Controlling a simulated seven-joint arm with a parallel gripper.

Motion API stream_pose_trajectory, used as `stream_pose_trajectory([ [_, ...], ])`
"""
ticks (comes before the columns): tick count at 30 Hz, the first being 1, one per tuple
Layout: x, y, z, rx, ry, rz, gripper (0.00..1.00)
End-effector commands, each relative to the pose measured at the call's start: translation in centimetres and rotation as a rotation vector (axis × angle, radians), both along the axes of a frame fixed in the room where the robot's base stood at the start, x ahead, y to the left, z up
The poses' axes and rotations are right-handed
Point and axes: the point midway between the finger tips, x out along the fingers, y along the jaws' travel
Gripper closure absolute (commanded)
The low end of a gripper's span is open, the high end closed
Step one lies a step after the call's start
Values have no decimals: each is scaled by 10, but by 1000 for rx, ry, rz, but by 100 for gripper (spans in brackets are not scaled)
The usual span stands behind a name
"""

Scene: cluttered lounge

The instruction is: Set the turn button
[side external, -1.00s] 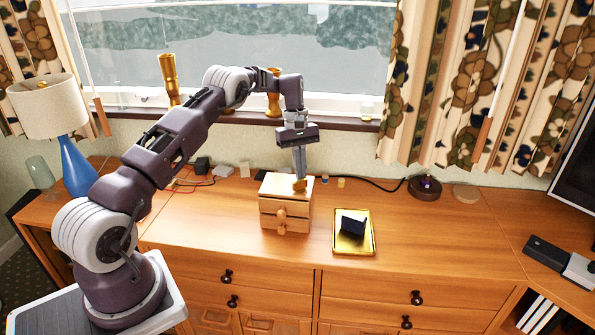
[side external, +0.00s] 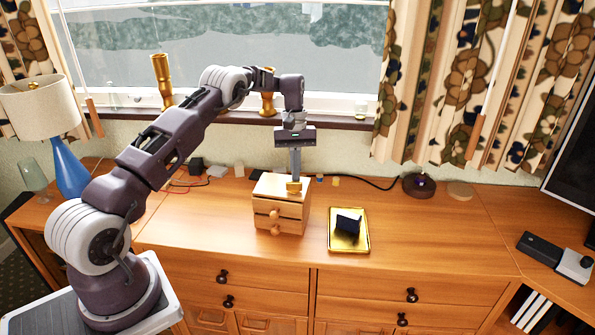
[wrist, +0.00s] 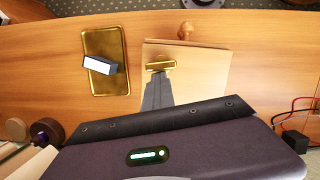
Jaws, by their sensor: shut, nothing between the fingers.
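A small wooden drawer box (side external: 275,187) stands on the long wooden cabinet. A brass turn button (side external: 293,187) is at the right of its top in the side view. The wrist view shows the button (wrist: 160,66) as a short brass bar lying across the picture on the pale box top (wrist: 205,75). My gripper (side external: 294,176) points straight down with its fingers shut and empty. Its fingertips (wrist: 158,78) are right at the button. The fingers hide part of it, and I cannot tell whether they touch it.
A gold tray (side external: 362,241) with a black block (side external: 348,220) lies right of the box in the side view. A dark round object (side external: 419,184) and a cable are behind. A blue lamp (side external: 69,168) stands at left. The cabinet top right of the tray is clear.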

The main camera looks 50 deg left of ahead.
Motion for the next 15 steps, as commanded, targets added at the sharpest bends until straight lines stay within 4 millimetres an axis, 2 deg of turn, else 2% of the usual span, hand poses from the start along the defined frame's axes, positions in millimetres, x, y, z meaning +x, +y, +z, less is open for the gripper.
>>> stream_pose_trajectory([
  [10,-2,-1,0,-2,4,0,100],
  [15,2,4,22,2,-1,0,100],
])
